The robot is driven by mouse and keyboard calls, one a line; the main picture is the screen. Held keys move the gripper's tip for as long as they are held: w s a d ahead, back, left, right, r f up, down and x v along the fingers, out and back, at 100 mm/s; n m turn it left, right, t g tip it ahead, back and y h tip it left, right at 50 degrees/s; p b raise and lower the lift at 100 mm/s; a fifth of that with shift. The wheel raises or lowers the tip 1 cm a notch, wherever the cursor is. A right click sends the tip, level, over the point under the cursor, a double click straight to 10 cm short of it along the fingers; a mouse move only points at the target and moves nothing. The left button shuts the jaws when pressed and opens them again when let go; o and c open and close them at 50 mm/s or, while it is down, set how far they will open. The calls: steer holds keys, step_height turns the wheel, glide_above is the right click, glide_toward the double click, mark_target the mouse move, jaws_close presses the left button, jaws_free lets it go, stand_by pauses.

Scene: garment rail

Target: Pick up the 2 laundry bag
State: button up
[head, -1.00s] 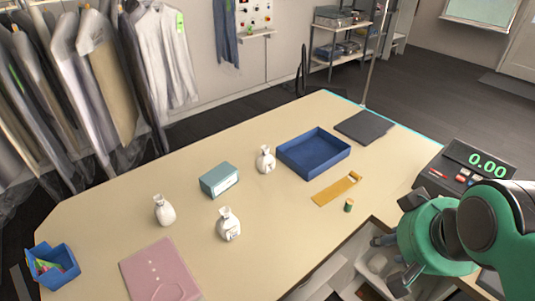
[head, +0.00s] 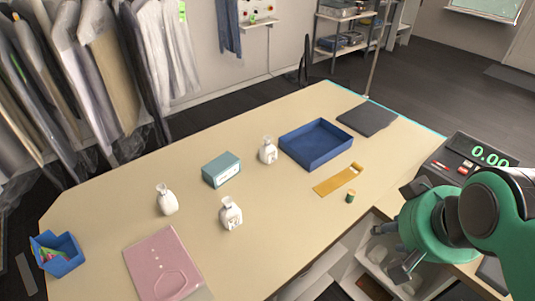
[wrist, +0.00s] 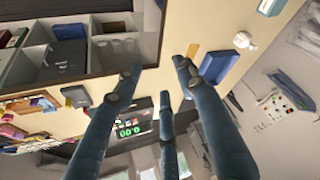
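Three small white tied bags stand upright on the table in the head view. One (head: 267,152) is beside the blue tray, one (head: 166,201) is at the left, and one (head: 231,214) is nearer the front. The bags carry dark marks, too small for me to read a number. My gripper (head: 388,250) is at the right, over the table's cut-out and well apart from all the bags. In the wrist view my gripper (wrist: 158,82) has its fingers spread, open and empty. One white bag (wrist: 245,40) shows there beyond the fingers.
A blue tray (head: 293,150), teal box (head: 221,171), yellow strip (head: 336,180), small green-capped item (head: 350,197), pink folded garment (head: 163,266), blue bin (head: 66,267) and dark flat pad (head: 367,118) lie on the table (head: 290,230). A scale display (head: 484,157) stands at the right.

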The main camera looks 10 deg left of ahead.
steer(key=w+a+r+p, duration=0.15)
steer(key=w+a, duration=0.25)
steer(key=w, duration=0.7)
steer(key=w+a+r+p, duration=0.1)
steer(key=w+a+p, duration=0.15)
steer(key=w, duration=0.75)
steer(key=w+a+r+p, duration=0.15)
steer(key=w+a, duration=0.35)
steer(key=w, duration=0.6)
steer(key=w+a+f+n+g+p, duration=0.1)
steer(key=w+a+f+p, duration=0.2)
steer(key=w+a+f, duration=1.5)
steer(key=w+a, duration=0.1)
steer(key=w, duration=0.2)
steer(key=shift+w, duration=0.3)
steer(key=shift+a, duration=0.1)
glide_toward(268, 139)
steer(key=shift+x, duration=2.45)
steer(key=shift+f, duration=0.15)
steer(key=shift+p+x, duration=0.3)
steer(key=shift+x, duration=2.15)
